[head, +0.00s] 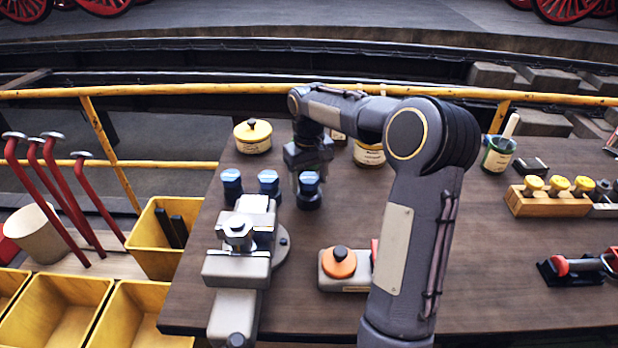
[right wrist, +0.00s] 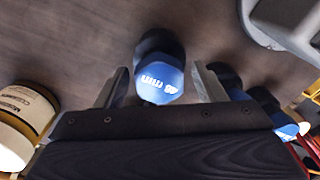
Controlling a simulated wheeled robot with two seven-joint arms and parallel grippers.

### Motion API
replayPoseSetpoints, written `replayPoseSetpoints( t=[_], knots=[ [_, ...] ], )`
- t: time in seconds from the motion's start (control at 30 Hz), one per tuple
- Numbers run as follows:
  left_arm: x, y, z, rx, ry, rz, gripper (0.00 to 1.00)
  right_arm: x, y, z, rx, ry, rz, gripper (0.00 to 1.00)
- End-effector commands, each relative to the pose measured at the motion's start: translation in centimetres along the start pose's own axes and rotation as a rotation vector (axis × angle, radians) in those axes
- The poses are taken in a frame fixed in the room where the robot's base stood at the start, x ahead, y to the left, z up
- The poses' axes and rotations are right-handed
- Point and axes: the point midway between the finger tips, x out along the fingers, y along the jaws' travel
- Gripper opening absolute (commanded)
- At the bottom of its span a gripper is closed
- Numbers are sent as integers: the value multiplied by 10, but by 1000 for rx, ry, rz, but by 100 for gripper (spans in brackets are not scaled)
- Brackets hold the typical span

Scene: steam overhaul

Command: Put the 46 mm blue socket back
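The 46 mm blue socket (head: 309,196) stands upright on the bench, the rightmost of three dark sockets with blue tops. In the right wrist view its blue top (right wrist: 160,82) reads "46 mm" upside down. My right gripper (head: 308,178) reaches down over it from above. Its two fingers (right wrist: 161,85) are apart on either side of the socket, with visible gaps, so it is open and holds nothing. The other two blue-topped sockets, the middle one (head: 268,183) and the left one (head: 231,187), stand to the left. My left gripper is not in view.
A grey vise (head: 240,262) stands close in front of the sockets. A yellow-lidded tin (head: 252,136) and a cream tin (head: 369,153) stand behind. An orange-knobbed block (head: 339,263), a wooden holder (head: 533,203) and yellow bins (head: 60,305) are around.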

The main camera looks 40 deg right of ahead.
Motion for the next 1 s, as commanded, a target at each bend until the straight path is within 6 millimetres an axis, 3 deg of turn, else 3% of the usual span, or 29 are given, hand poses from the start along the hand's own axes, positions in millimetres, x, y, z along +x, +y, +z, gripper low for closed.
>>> replayPoseSetpoints(
  t=[0.27,0.7,1.0],
  knots=[
    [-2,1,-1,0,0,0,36,-7,0,0,1,3,0,63],
    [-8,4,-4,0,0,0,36,-93,0,-1,0,4,0,63],
    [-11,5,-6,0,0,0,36,-122,0,0,0,0,0,63]
  ],
)
